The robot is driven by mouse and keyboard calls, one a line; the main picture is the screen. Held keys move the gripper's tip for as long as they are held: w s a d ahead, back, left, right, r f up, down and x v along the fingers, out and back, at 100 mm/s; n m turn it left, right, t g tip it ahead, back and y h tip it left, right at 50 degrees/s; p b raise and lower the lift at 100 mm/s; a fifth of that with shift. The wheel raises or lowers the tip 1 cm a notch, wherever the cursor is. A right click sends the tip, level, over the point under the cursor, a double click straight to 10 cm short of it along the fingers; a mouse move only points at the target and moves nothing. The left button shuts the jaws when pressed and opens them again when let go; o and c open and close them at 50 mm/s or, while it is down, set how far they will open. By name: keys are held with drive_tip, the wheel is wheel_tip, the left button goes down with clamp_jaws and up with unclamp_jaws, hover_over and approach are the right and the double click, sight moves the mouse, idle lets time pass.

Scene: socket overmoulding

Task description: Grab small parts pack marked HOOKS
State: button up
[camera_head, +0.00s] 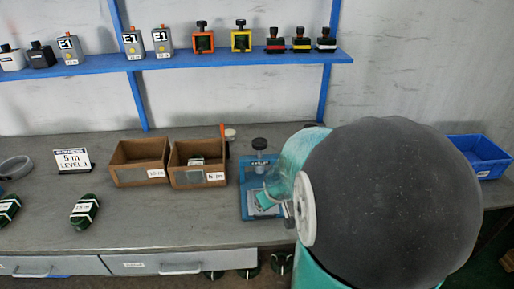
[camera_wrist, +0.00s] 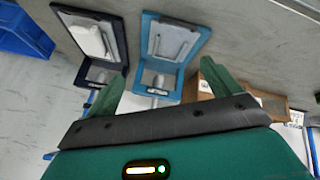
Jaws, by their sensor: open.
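No pack with a readable HOOKS marking shows. In the head view, a dark green pack with a white label (camera_head: 84,211) lies on the bench left of the boxes. A similar pack (camera_head: 8,209) lies at the left edge, and another labelled item (camera_head: 196,161) sits inside the right cardboard box; their small lettering is too blurred to tell. My gripper (camera_wrist: 160,84) is open in the wrist view, its two green fingers wide apart with nothing held between them. Beyond them are an open blue mould (camera_wrist: 176,40) and an open dark mould (camera_wrist: 95,35). In the head view my arm hides much of the bench's right side.
Two cardboard boxes (camera_head: 117,173) (camera_head: 179,180) stand mid-bench beside a blue clamp press (camera_head: 247,205). A "5 m" sign (camera_head: 73,160) stands left. A blue shelf (camera_head: 180,60) above holds several devices. A blue bin (camera_head: 480,158) is at right. Several dark green items lie below the drawers.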

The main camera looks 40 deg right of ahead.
drive_tip(key=d+f, duration=0.3)
drive_tip(key=s+d+f+m+t, duration=0.1)
drive_tip(key=d+f, duration=0.2)
drive_tip(key=d, duration=0.1)
drive_tip(key=s+d+f+t, duration=0.1)
drive_tip(key=d+f, duration=0.2)
drive_tip(key=shift+s+d+f+m, duration=0.1)
drive_tip(key=shift+d+f+m, duration=0.1)
drive_tip(key=shift+m, duration=0.2)
drive_tip(key=d, duration=0.1)
drive_tip(key=s+d+m+t, duration=0.1)
drive_tip(key=d+t, duration=0.1)
drive_tip(key=shift+s+d+f+h, duration=0.3)
drive_tip(key=shift+s+d+f, duration=0.05)
drive_tip(key=shift+f, duration=0.05)
drive_tip(key=s+d+r+m+t+h, duration=0.2)
drive_tip(key=s+d, duration=0.1)
drive_tip(key=d, duration=0.2)
drive_tip(key=x, duration=1.4)
drive_tip(key=shift+w+r, duration=0.2)
drive_tip(key=shift+w, duration=0.05)
drive_tip(key=c, duration=1.1)
drive_tip(key=shift+c, duration=0.2)
drive_tip(key=shift+r, duration=0.1)
